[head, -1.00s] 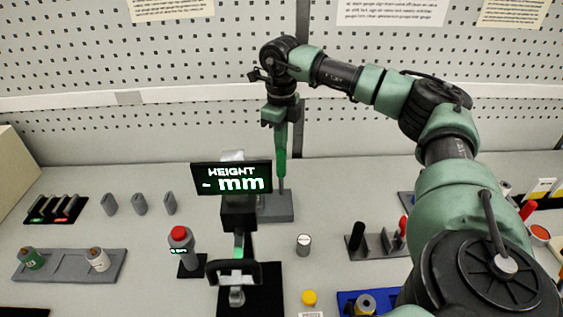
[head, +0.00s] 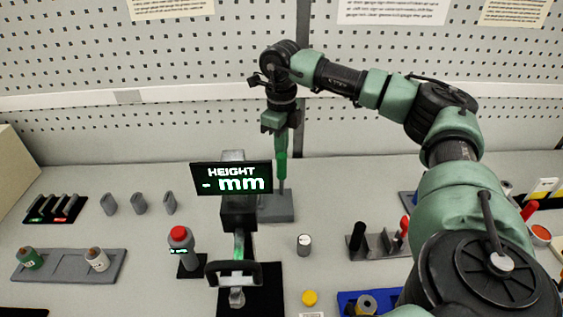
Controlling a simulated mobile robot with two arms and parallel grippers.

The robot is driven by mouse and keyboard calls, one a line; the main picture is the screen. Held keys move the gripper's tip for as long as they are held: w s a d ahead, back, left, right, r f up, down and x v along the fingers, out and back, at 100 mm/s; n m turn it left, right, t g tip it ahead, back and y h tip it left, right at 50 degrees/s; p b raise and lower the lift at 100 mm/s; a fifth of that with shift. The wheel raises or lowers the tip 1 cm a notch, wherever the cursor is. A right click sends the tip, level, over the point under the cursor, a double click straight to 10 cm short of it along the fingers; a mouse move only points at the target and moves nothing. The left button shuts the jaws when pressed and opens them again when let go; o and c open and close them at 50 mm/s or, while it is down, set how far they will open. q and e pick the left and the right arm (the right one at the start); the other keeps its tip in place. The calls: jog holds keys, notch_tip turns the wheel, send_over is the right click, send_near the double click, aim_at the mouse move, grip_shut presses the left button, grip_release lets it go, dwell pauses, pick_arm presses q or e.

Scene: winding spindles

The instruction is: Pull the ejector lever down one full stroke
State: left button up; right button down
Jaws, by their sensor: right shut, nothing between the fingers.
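My right gripper (head: 281,157) is at the back of the table, pointing straight down over a grey block (head: 277,207). Its green fingers look shut with nothing between them, and a thin grey post stands below the tips; I cannot tell whether they touch. I cannot clearly make out which part is the ejector lever. A black handle (head: 233,271) shows low at the front of a stand, below a display (head: 231,178) reading "HEIGHT - mm". The display partly hides the area left of the gripper. My left gripper is not in view.
A red-topped button post (head: 181,249) stands left of the display. A grey rack (head: 70,265) holds two spools at the left. A small grey cylinder (head: 304,245) and a yellow knob (head: 310,298) are right of the stand. My right arm covers much of the right side.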

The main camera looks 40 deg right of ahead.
aim_at(282, 153)
jog(key=shift+s+a+r, duration=0.1)
jog(key=shift+s+a, duration=0.5)
jog(key=shift+s, duration=0.2)
jog(key=shift+s+a, duration=0.6)
dwell(0.4)
